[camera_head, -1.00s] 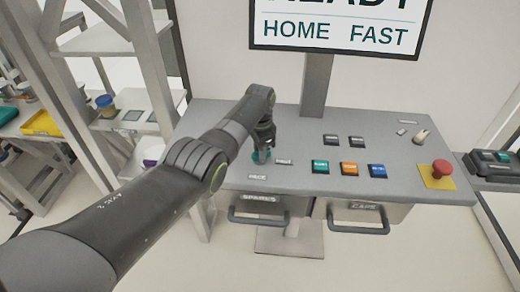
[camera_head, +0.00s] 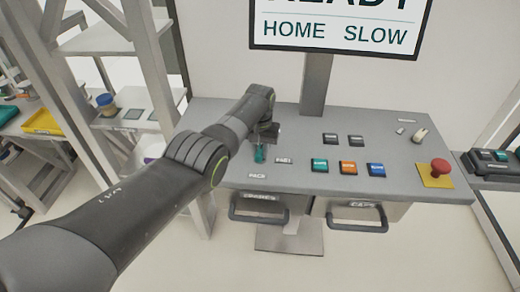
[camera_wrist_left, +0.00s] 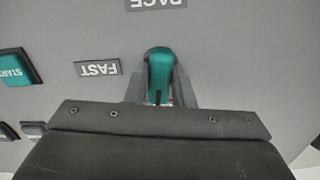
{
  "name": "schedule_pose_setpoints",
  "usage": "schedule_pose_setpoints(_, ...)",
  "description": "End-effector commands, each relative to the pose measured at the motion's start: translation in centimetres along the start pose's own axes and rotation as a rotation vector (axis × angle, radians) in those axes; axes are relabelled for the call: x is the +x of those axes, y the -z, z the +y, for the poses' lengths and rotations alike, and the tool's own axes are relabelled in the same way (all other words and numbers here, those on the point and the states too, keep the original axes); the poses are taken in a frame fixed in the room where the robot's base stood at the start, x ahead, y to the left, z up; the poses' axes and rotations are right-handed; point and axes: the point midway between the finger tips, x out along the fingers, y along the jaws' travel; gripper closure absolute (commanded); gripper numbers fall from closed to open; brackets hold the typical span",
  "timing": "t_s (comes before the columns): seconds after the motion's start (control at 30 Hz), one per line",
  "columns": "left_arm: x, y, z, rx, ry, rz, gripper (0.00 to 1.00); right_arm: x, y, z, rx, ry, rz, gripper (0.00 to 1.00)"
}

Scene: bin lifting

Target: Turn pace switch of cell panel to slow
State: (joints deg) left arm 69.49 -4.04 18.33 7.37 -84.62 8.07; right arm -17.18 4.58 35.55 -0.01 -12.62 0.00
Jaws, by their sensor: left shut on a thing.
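The pace switch is a teal lever knob (camera_head: 260,153) on the grey cell panel (camera_head: 300,128), just behind the PACE label (camera_head: 257,176). My left gripper (camera_head: 266,140) is over it from behind. In the left wrist view the teal knob (camera_wrist_left: 160,72) sits between the two fingers of my left gripper (camera_wrist_left: 161,90), which is shut on it. The FAST label (camera_wrist_left: 98,69) lies beside the knob. The screen (camera_head: 340,30) above the panel reads HOME and SLOW. My right gripper is not in view.
Teal, orange and blue buttons (camera_head: 348,168) are on the panel's middle. A red stop button (camera_head: 439,169) on a yellow plate and a beige knob (camera_head: 420,135) are at the right. Two drawers with handles (camera_head: 357,217) are below. A shelf rack (camera_head: 125,125) stands at the left.

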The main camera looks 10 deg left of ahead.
Motion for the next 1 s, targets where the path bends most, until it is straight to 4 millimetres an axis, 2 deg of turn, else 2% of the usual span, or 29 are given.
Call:
schedule_pose_setpoints(0.3,-0.17,0.10,-0.02,-0.134,0.000,0.003,1.00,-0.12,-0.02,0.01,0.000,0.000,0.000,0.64)
schedule_pose_setpoints(0.87,-0.19,0.12,-0.01,-0.167,0.000,0.004,1.00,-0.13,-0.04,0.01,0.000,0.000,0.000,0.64)
schedule_pose_setpoints(0.9,-0.19,0.13,-0.01,-0.167,0.000,0.004,0.77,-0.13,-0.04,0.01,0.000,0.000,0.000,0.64)
schedule_pose_setpoints(1.0,-0.16,0.11,-0.01,-0.166,0.000,0.004,0.64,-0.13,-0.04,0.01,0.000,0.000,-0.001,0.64)
